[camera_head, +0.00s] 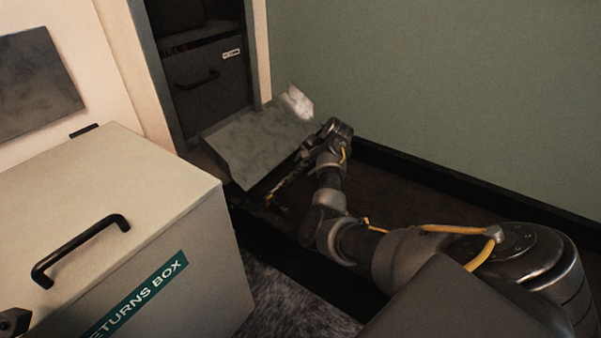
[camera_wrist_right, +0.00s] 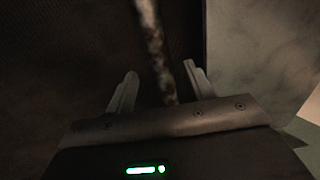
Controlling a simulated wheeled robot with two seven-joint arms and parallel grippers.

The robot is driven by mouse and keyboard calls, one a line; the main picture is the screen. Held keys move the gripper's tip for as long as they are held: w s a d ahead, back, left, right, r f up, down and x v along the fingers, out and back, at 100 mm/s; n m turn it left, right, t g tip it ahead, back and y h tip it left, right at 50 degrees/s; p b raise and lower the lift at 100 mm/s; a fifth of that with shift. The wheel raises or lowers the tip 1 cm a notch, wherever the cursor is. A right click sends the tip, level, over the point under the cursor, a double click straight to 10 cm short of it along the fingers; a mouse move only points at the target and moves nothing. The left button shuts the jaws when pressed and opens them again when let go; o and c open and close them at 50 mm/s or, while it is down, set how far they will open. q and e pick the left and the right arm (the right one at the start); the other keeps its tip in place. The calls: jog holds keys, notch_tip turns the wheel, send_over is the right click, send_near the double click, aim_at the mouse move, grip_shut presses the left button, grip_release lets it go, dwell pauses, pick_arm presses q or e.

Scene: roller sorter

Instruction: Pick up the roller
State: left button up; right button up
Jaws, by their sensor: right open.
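The roller is a thin, mottled grey-brown rod (camera_wrist_right: 152,45) in the right wrist view. It runs from the top edge down between the two fingers to the palm edge. My right gripper (camera_wrist_right: 157,82) is open around it, with a gap beside each finger. In the head view my right gripper (camera_head: 307,153) is low beside the tilted grey plate, partly hidden by its own wrist. A thin dark rod (camera_head: 288,184) reaches down-left from it and seems to be the roller. Whether the roller touches the palm I cannot tell. My left gripper is not in view.
A pale returns box (camera_head: 190,285) with a black handle (camera_head: 80,248) fills the lower left. A tilted grey plate (camera_head: 250,140) stands before a dark cabinet opening (camera_head: 210,85). A green wall (camera_head: 430,90) with a black skirting (camera_head: 440,180) closes the right side.

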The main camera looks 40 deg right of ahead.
aim_at(301, 168)
jog(key=b+x, duration=0.1)
jog(key=x, duration=0.2)
jog(key=shift+w+f, duration=0.1)
jog(key=shift+f, duration=0.05)
grip_shut()
